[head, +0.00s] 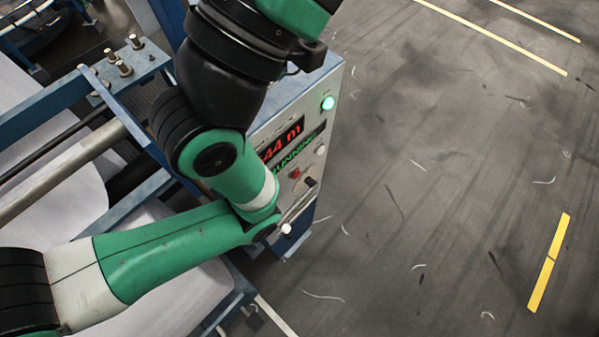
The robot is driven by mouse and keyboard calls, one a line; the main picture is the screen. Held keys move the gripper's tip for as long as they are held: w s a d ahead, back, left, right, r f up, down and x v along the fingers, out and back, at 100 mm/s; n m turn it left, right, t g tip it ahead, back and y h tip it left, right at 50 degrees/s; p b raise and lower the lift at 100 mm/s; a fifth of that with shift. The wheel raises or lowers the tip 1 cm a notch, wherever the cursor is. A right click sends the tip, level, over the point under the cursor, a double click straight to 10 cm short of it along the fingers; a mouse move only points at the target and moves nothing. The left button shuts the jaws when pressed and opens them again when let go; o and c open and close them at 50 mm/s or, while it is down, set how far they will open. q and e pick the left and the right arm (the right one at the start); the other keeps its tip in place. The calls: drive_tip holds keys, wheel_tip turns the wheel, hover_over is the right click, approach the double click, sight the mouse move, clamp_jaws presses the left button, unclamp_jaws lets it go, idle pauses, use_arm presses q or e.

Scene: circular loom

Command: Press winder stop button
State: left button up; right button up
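The winder's control panel (332,127) is a grey upright face on the blue machine, partly hidden behind my green and black arm. Its display (281,141) shows red digits reading "44 m", with the start perhaps covered. Below it, green letters (293,154) read "RUNNING". A small red button (295,174) sits below the green text, just right of my arm. I cannot read its label. A green lamp (328,103) glows at the panel's upper right. Neither of my grippers shows in the head view, so I cannot see any contact with the panel.
Blue frame beams (60,104), a grey roller bar (58,169) and large white rolls (65,190) fill the left side. A black switch (311,182) sits near the red button. Open grey floor (430,190) with yellow lines and loose thread scraps lies to the right.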

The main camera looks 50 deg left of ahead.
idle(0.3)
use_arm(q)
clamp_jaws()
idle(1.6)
